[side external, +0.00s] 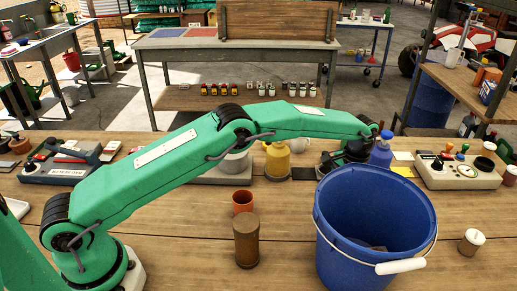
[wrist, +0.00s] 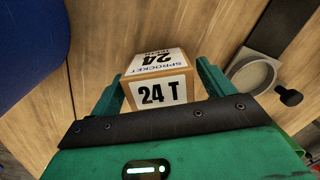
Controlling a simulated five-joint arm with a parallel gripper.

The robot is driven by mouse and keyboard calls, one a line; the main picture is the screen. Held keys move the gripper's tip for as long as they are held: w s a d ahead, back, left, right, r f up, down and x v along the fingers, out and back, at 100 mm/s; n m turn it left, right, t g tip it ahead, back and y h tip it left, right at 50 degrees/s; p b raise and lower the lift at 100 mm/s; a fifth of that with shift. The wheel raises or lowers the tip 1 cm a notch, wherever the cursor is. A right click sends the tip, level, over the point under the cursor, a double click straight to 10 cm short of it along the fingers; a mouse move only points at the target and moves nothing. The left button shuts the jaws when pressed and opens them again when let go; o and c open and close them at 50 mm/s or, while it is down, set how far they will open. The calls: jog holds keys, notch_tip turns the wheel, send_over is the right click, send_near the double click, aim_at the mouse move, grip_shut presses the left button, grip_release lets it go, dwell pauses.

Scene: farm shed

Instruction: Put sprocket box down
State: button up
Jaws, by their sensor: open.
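The sprocket box (wrist: 157,82) is a small cardboard box with white labels reading "SPROCKET 24" and "24 T". In the wrist view it sits between the two green fingers of my gripper (wrist: 158,88), over the wooden bench top. The fingers are open, one on each side of the box; whether either touches it is hard to tell. In the side view the wrist end of my arm is behind the blue bucket (side external: 345,230), and the fingertips and the box are hidden.
The bucket's wall also fills the upper left of the wrist view (wrist: 35,45). A grey metal ring with a black knob (wrist: 253,75) lies close on the right. A yellow container (side external: 277,160), blue bottle (side external: 381,152) and control box (side external: 455,172) stand near. Bare bench (side external: 190,245) shows front left.

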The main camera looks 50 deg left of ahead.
jog(key=shift+r, duration=0.15)
jog(key=r, duration=0.7)
jog(key=w+r, duration=0.1)
jog(key=r, duration=0.3)
jog(key=shift+d+r, duration=0.15)
jog(key=shift+r, duration=0.35)
jog(key=shift+r, duration=0.1)
dwell(0.3)
